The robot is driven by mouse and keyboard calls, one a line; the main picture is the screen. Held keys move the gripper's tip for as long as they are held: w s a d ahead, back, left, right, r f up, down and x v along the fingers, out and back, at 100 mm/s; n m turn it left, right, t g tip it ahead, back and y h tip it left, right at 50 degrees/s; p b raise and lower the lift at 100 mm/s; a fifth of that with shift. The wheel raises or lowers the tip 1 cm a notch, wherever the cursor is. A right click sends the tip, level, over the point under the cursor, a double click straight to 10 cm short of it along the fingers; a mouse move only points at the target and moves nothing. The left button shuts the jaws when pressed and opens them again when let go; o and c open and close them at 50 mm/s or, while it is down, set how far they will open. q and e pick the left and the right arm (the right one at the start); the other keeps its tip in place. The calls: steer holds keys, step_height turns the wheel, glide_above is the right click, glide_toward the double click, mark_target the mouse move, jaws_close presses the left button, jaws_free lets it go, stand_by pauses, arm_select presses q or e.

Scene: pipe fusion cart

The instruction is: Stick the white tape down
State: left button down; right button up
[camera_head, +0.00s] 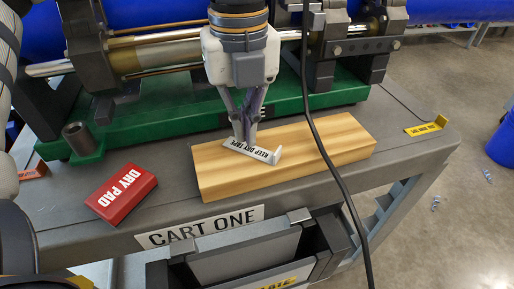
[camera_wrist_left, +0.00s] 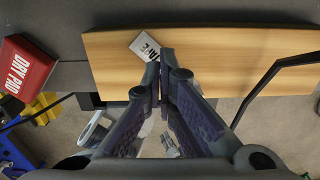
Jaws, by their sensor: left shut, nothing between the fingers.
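The white tape (camera_head: 252,151), printed with black lettering, lies on top of the wooden block (camera_head: 325,145). Its right end turns up off the wood. My left gripper (camera_head: 243,143) points down over the tape with its fingers shut and empty. The fingertips are at the tape's left and middle part; I cannot tell whether they press on it. In the left wrist view the tape (camera_wrist_left: 144,45) shows beside the shut fingertips (camera_wrist_left: 163,55), which hide part of it, over the wooden block (camera_wrist_left: 230,62).
A red dry pad box (camera_head: 121,194) lies left of the block. A yellow tag (camera_head: 426,126) lies at the cart's right. A black cable (camera_head: 322,150) hangs across the block, right of the gripper. The green machine base (camera_head: 175,130) stands behind.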

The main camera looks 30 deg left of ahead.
mark_target(244, 148)
arm_select(q)
steer(key=shift+f, duration=1.1)
arm_select(e)
steer(key=shift+w+r, duration=0.2)
stand_by(0.7)
arm_select(q)
steer(key=shift+r+p, duration=2.25)
steer(key=shift+r, duration=1.35)
arm_select(e)
steer(key=w+r+t, duration=0.2)
steer(key=w+r, duration=0.3)
steer(key=shift+w+r+t, duration=0.3)
steer(key=shift+w+r, duration=0.05)
steer(key=shift+w, duration=0.05)
